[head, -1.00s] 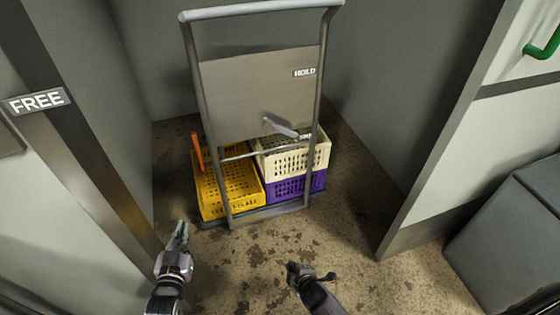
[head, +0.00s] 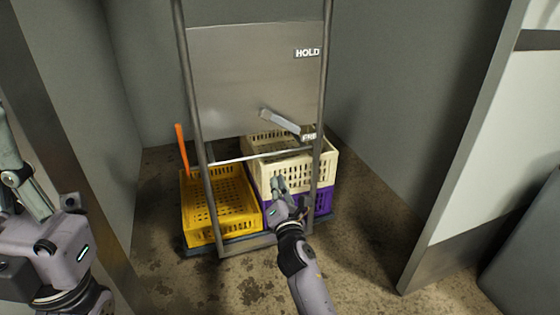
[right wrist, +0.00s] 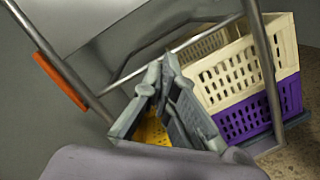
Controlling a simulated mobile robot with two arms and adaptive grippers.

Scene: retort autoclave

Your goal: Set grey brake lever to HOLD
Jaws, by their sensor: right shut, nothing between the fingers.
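The grey brake lever (head: 280,122) is on the cart's grey panel (head: 245,80). It slants down to the right from its pivot, its end close to the partly hidden FREE label (head: 309,136). The HOLD label (head: 307,53) is higher on the panel's right side. My right gripper (head: 277,183) is below the lever, apart from it, in front of the crates. It is shut and empty; its fingers also show in the right wrist view (right wrist: 160,80). My left gripper (head: 12,160) is at the left edge, partly cut off, so its opening is unclear.
The cart carries a yellow crate (head: 222,208), and a cream crate (head: 295,172) on a purple one (head: 324,200). An orange bar (head: 182,150) stands at its left. Tubes (head: 193,120) flank the panel. Grey walls enclose the cart; floor in front is free.

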